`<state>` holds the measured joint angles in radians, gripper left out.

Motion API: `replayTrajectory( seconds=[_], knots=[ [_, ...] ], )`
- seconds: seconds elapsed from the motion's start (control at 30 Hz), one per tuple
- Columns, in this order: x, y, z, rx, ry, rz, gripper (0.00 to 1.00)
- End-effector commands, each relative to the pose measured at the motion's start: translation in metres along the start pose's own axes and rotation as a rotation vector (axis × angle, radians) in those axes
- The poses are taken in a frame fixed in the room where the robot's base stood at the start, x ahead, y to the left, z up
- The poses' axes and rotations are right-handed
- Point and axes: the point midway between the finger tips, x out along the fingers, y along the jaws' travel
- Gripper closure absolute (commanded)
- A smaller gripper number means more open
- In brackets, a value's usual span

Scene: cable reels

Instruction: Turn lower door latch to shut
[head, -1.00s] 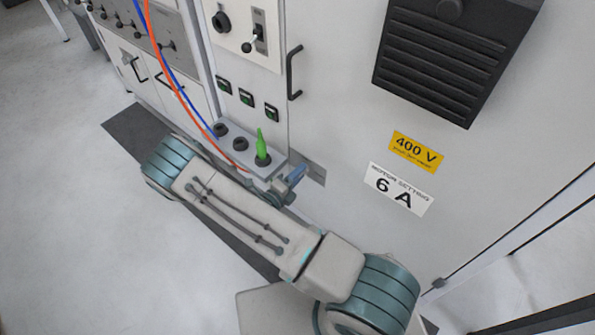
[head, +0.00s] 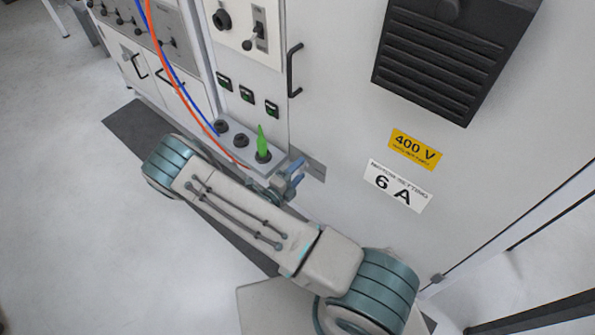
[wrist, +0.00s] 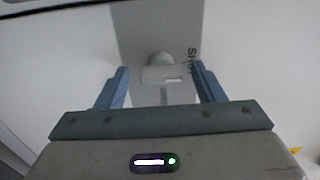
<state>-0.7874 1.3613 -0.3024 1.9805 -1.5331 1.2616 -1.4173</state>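The lower door latch (wrist: 160,60) shows in the wrist view as a pale grey knob with a flat handle. It sits on a dark grey plate (wrist: 135,30) with sideways lettering that seems to read "SHUT", partly hard to make out. My gripper (wrist: 161,70) is open, with one blue finger on each side of the latch and gaps between; contact is not visible. In the head view my gripper (head: 296,176) is close to the cabinet front, beside the plate (head: 316,169). The latch itself is hidden there behind my gripper.
A small ledge with black sockets and a green plug (head: 262,144) is just left of my gripper. Red and blue cables (head: 180,85) hang at the left. A black door handle (head: 293,70) and dark louvred vent (head: 445,60) are above.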

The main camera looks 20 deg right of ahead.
Motion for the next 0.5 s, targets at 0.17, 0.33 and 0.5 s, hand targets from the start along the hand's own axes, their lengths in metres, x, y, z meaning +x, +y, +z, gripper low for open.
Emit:
replayTrajectory(
  seconds=[0.17, 0.33, 0.5],
  knots=[
    [0.001, -0.001, 0.0, 0.001, 0.001, -0.001, 0.39],
    [-0.005, -0.001, 0.0, 0.002, 0.0, -0.001, 0.39],
    [-0.032, -0.001, 0.001, 0.001, -0.004, 0.0, 0.39]
  ],
)
